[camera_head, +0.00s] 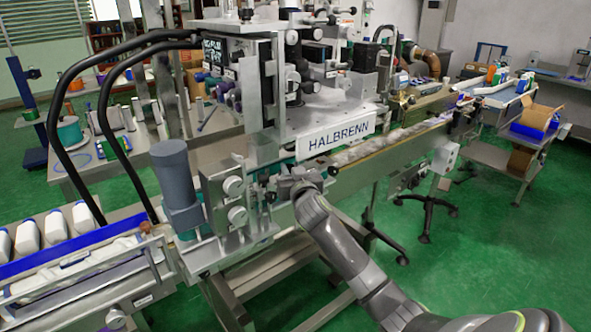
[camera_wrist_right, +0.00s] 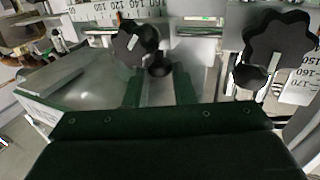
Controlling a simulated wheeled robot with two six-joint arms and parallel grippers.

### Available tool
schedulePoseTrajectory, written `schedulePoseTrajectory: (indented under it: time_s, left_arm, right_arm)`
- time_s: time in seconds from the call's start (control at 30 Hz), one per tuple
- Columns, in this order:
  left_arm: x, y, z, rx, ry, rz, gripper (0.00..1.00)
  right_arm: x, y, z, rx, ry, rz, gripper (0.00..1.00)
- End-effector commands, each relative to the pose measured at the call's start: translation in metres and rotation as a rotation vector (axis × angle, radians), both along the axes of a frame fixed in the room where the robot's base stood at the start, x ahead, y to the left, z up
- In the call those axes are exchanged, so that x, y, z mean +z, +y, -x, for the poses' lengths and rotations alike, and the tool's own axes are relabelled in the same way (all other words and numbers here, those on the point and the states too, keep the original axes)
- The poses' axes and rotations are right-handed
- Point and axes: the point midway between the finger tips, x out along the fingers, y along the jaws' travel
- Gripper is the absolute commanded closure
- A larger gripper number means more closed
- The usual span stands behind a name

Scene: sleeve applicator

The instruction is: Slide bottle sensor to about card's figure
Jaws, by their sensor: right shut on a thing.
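My right gripper (camera_head: 289,188) reaches the front of the HALBRENN machine (camera_head: 338,132) in the head view. In the wrist view its two green fingers (camera_wrist_right: 158,78) are shut on a small dark round grip (camera_wrist_right: 158,66), which I take to be part of the bottle sensor. A black star knob (camera_wrist_right: 135,43) sits just beyond, beside a white number scale (camera_wrist_right: 125,12). In the head view the gripper hides the grip. My left gripper is not in view.
A second black star knob (camera_wrist_right: 280,45) with its own scale (camera_wrist_right: 303,84) is at right in the wrist view. A conveyor (camera_head: 400,138) runs off to the right. A grey cylinder (camera_head: 177,185) and white bottles (camera_head: 55,226) stand left.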

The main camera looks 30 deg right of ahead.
Motion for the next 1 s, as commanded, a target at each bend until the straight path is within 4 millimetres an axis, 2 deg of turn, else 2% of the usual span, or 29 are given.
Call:
schedulePoseTrajectory:
  time_s: [0.07,0.27,0.3,0.47,0.77,1.0]
  left_arm:
    - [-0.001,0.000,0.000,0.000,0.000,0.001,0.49]
    - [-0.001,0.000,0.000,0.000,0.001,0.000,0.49]
    - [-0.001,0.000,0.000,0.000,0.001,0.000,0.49]
    - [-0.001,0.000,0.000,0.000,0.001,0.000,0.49]
    - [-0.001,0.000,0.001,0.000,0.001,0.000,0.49]
    - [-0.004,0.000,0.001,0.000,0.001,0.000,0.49]
  right_arm:
    - [-0.003,0.007,0.001,0.003,0.001,-0.007,1.00]
    - [-0.002,0.007,0.001,0.002,0.003,-0.005,1.00]
    - [-0.002,0.006,0.001,0.002,0.002,-0.005,0.76]
    - [-0.002,0.006,0.001,0.001,0.002,-0.005,0.55]
    - [-0.002,0.006,0.002,0.001,0.001,-0.003,0.55]
    - [-0.003,0.013,0.021,0.002,0.001,-0.004,0.55]
